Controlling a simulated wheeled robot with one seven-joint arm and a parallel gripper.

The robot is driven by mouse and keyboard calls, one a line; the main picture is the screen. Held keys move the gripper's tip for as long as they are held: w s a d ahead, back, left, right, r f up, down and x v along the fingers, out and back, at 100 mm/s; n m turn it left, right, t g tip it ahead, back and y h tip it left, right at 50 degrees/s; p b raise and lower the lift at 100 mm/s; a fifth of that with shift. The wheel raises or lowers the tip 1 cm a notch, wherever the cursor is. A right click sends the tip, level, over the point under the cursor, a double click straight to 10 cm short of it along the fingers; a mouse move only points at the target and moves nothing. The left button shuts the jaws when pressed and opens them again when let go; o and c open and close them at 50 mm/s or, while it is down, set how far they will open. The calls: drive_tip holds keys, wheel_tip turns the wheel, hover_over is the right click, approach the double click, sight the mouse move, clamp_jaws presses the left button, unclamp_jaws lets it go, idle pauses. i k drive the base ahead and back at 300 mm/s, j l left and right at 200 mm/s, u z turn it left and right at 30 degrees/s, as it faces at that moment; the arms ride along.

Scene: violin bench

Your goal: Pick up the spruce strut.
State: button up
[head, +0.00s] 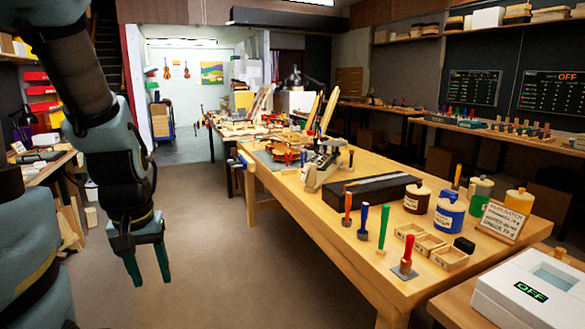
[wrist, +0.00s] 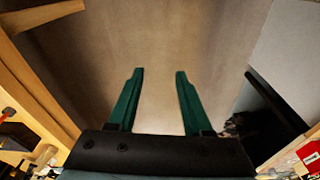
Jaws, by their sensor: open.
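My gripper (head: 149,265) hangs at the left of the head view, over the bare floor left of the long workbench (head: 340,235). Its two green fingers point down, apart, with nothing between them. In the wrist view the gripper (wrist: 159,73) also shows open and empty, with floor beyond the fingertips. I cannot pick out the spruce strut for certain in either view. Several pale wooden pieces lie at the bench's far end, too small to tell apart.
The bench carries a dark case (head: 368,189), upright colored-handled tools, labeled jars, small wooden boxes (head: 430,243) and a sign (head: 502,220). A white device reading OFF (head: 535,288) stands at the lower right. Another bench (head: 35,172) is at the left. The floor (head: 220,260) between is clear.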

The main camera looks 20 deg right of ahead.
sight(287, 172)
drive_tip(key=i+l+z, duration=0.1)
drive_tip(key=i+l, duration=0.2)
drive_tip(key=i, duration=0.7)
drive_tip(key=i+l+z, duration=0.1)
drive_tip(key=i, duration=0.85)
drive_tip(key=i+l+z, duration=0.1)
drive_tip(key=i+l, duration=0.15)
drive_tip(key=i, duration=0.75)
